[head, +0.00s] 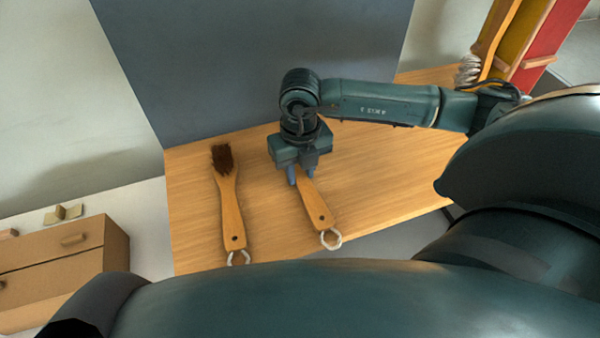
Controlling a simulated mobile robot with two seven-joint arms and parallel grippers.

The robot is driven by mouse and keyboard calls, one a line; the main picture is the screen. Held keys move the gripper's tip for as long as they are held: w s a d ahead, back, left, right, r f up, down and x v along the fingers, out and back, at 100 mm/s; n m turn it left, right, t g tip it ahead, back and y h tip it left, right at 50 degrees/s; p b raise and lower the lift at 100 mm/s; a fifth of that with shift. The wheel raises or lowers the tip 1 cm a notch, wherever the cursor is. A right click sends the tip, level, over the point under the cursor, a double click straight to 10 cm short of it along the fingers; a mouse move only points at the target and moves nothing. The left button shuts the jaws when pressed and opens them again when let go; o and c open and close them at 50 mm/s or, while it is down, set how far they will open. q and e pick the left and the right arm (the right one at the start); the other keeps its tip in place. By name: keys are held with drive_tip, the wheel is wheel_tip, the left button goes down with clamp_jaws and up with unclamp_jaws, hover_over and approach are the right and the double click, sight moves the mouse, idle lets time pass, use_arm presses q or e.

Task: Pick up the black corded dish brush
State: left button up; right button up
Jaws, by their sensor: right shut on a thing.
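My right gripper (301,176) is over the middle of the wooden table, pointing down. It is shut on a wooden-handled brush (319,211) with a pale cord loop at its near end. The gripper hides this brush's head, so its bristle colour cannot be seen. I cannot tell whether it is clear of the table. A second wooden brush (231,210) with dark brown bristles and a pale cord loop lies to the left, apart from the gripper. My left gripper is not in view.
The wooden table (375,185) is bare right of the held brush. A grey panel (250,70) stands behind it. A wooden drawer box (60,262) is at left. At the upper right, a pale-bristled brush (467,70) is by a yellow and red rack (545,45).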

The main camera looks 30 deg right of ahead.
drive_tip(key=shift+c, duration=0.6)
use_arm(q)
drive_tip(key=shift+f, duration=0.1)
use_arm(e)
wheel_tip(320, 180, up, 10)
idle(0.9)
use_arm(q)
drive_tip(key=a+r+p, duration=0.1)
drive_tip(key=p, duration=0.2)
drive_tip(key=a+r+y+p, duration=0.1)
drive_tip(key=p, duration=0.3)
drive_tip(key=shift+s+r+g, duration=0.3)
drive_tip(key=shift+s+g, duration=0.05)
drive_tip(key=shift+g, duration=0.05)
use_arm(e)
drive_tip(key=a+r+m, duration=0.2)
drive_tip(key=r+m, duration=0.1)
drive_tip(key=m, duration=1.4)
drive_tip(key=a+r+m, duration=0.2)
drive_tip(key=r+m, duration=0.1)
drive_tip(key=m, duration=1.4)
drive_tip(key=shift+s+a, duration=0.15)
